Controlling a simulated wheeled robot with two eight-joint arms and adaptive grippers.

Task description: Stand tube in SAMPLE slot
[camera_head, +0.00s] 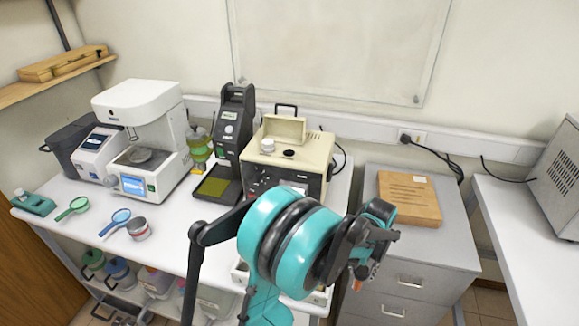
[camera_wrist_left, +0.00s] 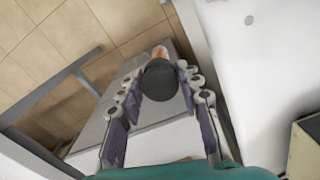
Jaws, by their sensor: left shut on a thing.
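My left gripper (camera_head: 365,262) is in front of the bench, near the grey drawer cabinet, seen mostly from behind. In the left wrist view its fingers (camera_wrist_left: 161,84) are closed around a tube with a round dark end (camera_wrist_left: 160,82) toward the camera and an orange-brown part (camera_wrist_left: 160,53) beyond. A little orange shows at the gripper in the head view. The beige instrument (camera_head: 288,170) on the bench has a raised lid, a small white jar and a dark round spot on top. No SAMPLE label is readable, so I cannot tell which opening is that slot. My right gripper is out of view.
A black tester (camera_head: 234,125), a white instrument (camera_head: 140,130) and magnifiers (camera_head: 118,220) stand on the white bench. A wooden box (camera_head: 409,198) lies on the drawer cabinet (camera_head: 400,262). A grey machine (camera_head: 556,180) is at the right edge. The right-hand table's front is clear.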

